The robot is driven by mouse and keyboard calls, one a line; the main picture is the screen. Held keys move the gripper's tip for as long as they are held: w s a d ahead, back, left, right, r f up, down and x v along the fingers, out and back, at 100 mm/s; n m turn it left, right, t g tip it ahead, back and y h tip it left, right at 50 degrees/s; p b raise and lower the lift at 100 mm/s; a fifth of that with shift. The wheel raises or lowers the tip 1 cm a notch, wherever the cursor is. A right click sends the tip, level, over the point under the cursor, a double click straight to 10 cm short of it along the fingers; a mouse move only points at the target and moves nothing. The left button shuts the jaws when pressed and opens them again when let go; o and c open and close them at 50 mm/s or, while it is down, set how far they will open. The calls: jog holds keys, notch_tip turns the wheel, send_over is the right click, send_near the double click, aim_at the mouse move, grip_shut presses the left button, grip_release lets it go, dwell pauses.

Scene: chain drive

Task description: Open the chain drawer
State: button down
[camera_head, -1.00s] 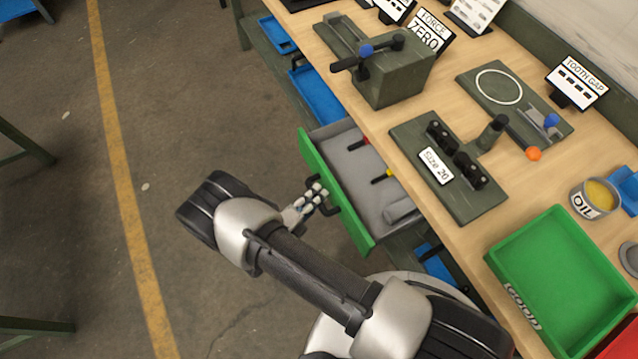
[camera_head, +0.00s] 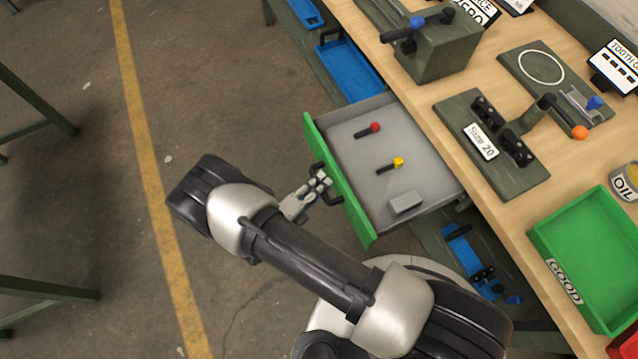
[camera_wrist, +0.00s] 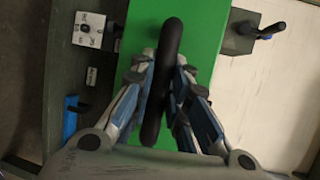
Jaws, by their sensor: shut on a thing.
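The chain drawer has a green front (camera_head: 340,182) and a grey tray, and it is pulled well out from under the workbench. Inside it lie a red-tipped tool (camera_head: 368,130), a yellow-tipped tool (camera_head: 390,166) and a grey block (camera_head: 405,203). My gripper (camera_head: 322,182) is at the drawer's front, shut on its dark handle. In the wrist view my gripper (camera_wrist: 165,85) has its fingers on both sides of the black handle (camera_wrist: 163,75), before the green front (camera_wrist: 205,30). The fingers hide part of the handle.
On the wooden bench (camera_head: 560,200) stand a Size 20 fixture (camera_head: 490,140), a green GOOD tray (camera_head: 590,270) and an oil can (camera_head: 628,185). Blue drawers or trays (camera_head: 350,65) sit under the bench. The floor (camera_head: 230,100) left of the drawer is clear.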

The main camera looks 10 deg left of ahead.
jog(key=c, duration=1.8)
grip_release()
jog(key=v, duration=1.2)
jog(key=shift+r, duration=0.1)
